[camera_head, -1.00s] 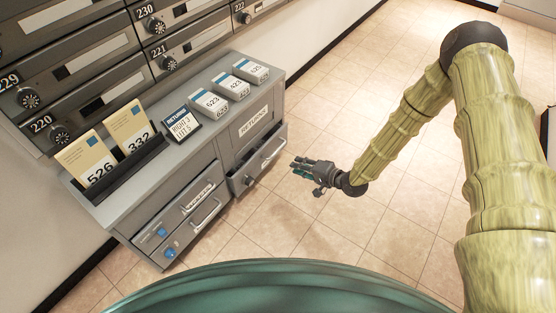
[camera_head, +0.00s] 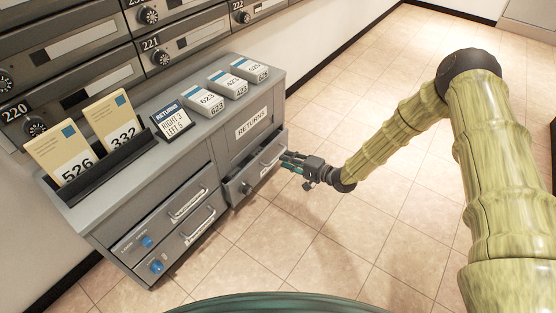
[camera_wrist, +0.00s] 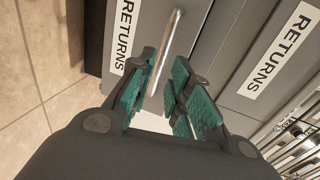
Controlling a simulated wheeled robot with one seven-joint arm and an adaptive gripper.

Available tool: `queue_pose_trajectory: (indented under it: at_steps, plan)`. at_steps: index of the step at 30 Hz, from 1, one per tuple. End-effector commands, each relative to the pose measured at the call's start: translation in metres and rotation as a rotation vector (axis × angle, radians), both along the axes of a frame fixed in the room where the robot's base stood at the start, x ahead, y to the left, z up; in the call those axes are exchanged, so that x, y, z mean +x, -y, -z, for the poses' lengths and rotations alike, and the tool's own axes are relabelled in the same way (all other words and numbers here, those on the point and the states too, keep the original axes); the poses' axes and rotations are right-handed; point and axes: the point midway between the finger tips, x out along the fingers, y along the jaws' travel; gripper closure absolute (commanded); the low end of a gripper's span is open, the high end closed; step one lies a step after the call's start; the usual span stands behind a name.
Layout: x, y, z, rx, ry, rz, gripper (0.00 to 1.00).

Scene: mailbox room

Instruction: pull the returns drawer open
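The returns drawer (camera_head: 240,190) is a grey front in the cabinet's right column, below a panel labelled RETURNS. In the head view it stands slightly out from the cabinet face. Its bar handle (camera_head: 270,163) is partly hidden by my gripper (camera_head: 285,160), which is at the drawer's right side. In the wrist view, the drawer's RETURNS label (camera_wrist: 124,35) and the light metal handle (camera_wrist: 167,50) show. My gripper (camera_wrist: 163,85) is open, its teal-padded fingers on either side of the handle's line. I cannot tell whether either finger touches it.
The cabinet top (camera_head: 95,190) holds a rack with two yellow cards (camera_head: 110,125), a returns sign (camera_head: 172,121) and several parcel stacks (camera_head: 227,84). Two more handled drawers (camera_head: 160,225) are at left. Numbered mailboxes (camera_head: 85,60) line the wall. The tiled floor at right is clear.

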Motion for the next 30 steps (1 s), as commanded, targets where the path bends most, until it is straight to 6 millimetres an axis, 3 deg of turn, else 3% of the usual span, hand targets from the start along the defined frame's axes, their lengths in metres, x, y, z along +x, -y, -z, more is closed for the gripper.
queue_pose_trajectory:
  at_steps: [9,23,27,30]
  plan:
    - [0.024,-0.034,0.011,-0.002,0.001,-0.001,0.81]
    - [0.031,-0.042,0.011,-0.001,0.000,0.000,0.81]
    - [0.031,-0.042,0.011,-0.001,0.000,0.000,1.00]
    - [0.031,-0.042,0.011,-0.001,0.000,0.000,1.00]
